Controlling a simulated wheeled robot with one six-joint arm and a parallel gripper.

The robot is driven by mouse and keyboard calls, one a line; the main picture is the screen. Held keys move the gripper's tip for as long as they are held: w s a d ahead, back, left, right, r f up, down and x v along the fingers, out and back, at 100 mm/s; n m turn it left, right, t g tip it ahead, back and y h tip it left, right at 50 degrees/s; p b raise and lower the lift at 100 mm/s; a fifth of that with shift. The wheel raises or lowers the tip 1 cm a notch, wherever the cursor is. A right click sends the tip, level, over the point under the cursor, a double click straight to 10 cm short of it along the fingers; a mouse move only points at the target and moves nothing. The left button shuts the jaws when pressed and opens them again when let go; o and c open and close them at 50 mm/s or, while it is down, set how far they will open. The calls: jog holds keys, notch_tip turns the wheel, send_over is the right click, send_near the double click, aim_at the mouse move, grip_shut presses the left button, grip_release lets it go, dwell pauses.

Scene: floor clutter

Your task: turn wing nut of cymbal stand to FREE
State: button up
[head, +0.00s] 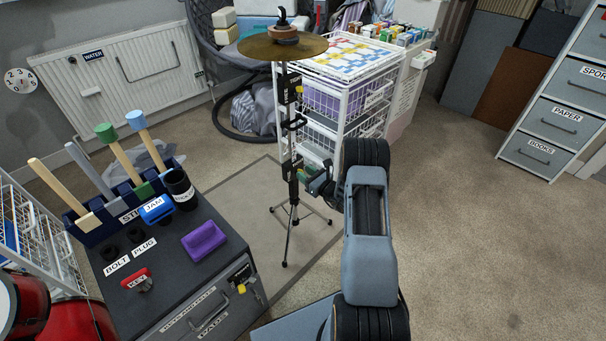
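The cymbal stand (284,130) stands upright in the middle of the head view on three thin legs, with a bronze cymbal (258,48) lying level at its top. A small dark piece sits above a brown block on the cymbal; I cannot tell if it is the wing nut. Black clamps with yellow parts show on the pole, and a small label near the upper one is too small to read surely. My gripper (314,184) is beside the lower black clamp (293,171), at its right. I cannot tell whether it touches the clamp. Its fingers are too small and overlapped to judge.
A dark cabinet (150,297) with tools, a purple block (204,240) and labelled parts stands at the left. A white wire basket rack (345,105) is close behind the stand. Grey drawers (560,115) stand far right. Carpet at the right is clear.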

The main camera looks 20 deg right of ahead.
jog(key=shift+x, duration=0.85)
jog(key=shift+c, duration=0.2)
grip_shut()
